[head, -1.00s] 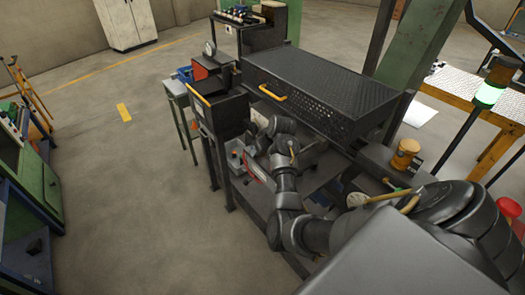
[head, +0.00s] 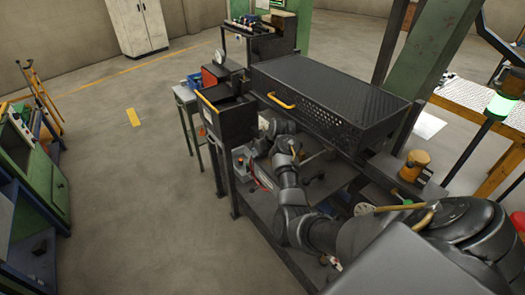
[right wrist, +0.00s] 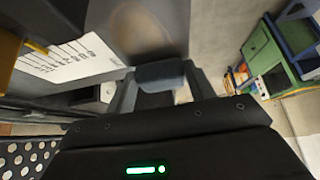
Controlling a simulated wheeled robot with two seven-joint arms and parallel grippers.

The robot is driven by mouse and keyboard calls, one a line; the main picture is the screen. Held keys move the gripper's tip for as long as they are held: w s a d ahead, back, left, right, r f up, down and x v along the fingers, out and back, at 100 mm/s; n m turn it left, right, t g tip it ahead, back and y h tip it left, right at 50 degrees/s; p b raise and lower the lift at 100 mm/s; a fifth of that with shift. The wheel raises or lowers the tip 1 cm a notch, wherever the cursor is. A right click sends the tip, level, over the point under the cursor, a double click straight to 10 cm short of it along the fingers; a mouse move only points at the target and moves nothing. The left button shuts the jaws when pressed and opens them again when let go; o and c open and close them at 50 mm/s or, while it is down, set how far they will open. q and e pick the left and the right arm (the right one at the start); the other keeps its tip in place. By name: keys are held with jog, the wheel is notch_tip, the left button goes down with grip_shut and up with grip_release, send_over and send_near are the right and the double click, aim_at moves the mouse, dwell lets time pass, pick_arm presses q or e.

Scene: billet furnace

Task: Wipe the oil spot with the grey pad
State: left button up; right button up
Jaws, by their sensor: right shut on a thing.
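In the right wrist view my right gripper (right wrist: 162,84) is shut on the grey pad (right wrist: 160,72), which sits between its two fingers. Beyond the pad is a dark, smooth, slightly shiny surface (right wrist: 150,25). My left gripper is in neither view.
A black furnace housing with a perforated side (head: 325,100) stands beside my arm. A dark box with a yellow edge (head: 228,112) is left of it. A white printed sheet (right wrist: 65,58) is close to the gripper. Open floor (head: 110,190) lies left.

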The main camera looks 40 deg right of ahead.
aim_at(268, 162)
jog(key=shift+s+a+f+p, duration=0.1)
jog(key=shift+s+f+p, duration=0.15)
jog(key=shift+s, duration=1.15)
jog(key=shift+s+a+f+p, duration=0.1)
jog(key=shift+s+p, duration=0.1)
jog(key=shift+s, duration=1.15)
jog(key=shift+s+r, duration=0.15)
jog(key=shift+s, duration=1.4)
jog(key=shift+d+r, duration=0.1)
jog(key=shift+w+r, duration=0.2)
jog(key=shift+r, duration=2.9)
notch_tip(268, 162, up, 3)
